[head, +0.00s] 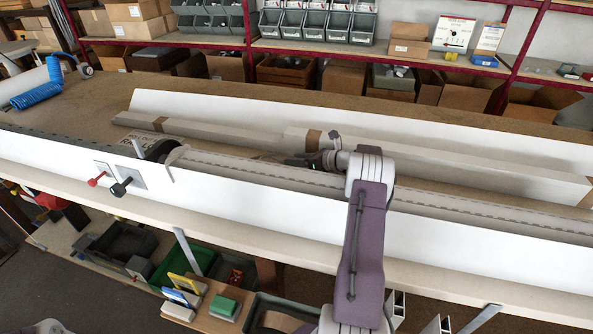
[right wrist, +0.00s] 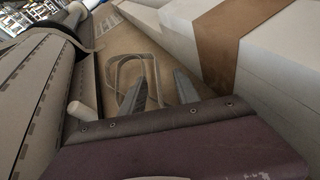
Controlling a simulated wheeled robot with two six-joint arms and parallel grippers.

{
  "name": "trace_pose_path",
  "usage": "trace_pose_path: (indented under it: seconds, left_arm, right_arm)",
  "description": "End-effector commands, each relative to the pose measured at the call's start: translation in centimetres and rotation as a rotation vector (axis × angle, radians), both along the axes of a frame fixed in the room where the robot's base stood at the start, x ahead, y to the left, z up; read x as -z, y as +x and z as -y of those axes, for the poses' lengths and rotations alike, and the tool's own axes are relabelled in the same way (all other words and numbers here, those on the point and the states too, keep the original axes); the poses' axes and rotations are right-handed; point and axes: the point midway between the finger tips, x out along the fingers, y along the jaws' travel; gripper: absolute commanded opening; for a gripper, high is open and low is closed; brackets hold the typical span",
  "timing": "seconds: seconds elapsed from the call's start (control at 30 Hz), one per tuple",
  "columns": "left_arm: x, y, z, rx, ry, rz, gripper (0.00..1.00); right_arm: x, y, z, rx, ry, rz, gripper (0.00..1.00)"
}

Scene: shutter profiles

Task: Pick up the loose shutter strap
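A thin, pale looped strap (right wrist: 121,70) lies on the brown bench surface in the right wrist view, between the rolled shutter (right wrist: 40,95) on the left and a pale wrapped profile on the right. My right gripper (right wrist: 160,88) is open, its two grey fingers apart and pointing towards the loop. I cannot tell whether the fingers touch it. In the head view my right gripper (head: 300,160) is small and partly hidden beside the long shutter (head: 250,168). My left gripper is not in view.
Long pale wrapped profiles (head: 460,165) with brown tape lie behind the shutter, close to my right gripper. A white front panel (head: 270,210) runs along the bench. A blue coiled hose (head: 36,94) lies at the far left. Shelves with grey bins (head: 303,24) stand behind.

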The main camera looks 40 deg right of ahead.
Motion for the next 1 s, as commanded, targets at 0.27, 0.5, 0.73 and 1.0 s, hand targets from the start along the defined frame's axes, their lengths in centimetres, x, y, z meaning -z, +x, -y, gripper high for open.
trace_pose_path:
  seconds: [0.27, 0.5, 0.73, 1.0]
  left_arm:
    - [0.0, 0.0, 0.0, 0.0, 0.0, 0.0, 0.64]
    - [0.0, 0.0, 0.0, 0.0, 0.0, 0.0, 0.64]
    - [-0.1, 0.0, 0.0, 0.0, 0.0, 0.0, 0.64]
    - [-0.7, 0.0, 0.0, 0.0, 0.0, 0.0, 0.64]
  right_arm:
    - [0.0, 0.0, 0.0, 0.0, 0.0, 0.0, 0.02]
    - [0.0, -0.1, 0.0, 0.0, 0.0, 0.0, 0.0]
    - [-0.8, -0.1, 0.0, -0.001, -0.003, 0.001, 0.0]
    - [-5.0, -1.1, 0.9, 0.004, -0.002, 0.002, 0.0]
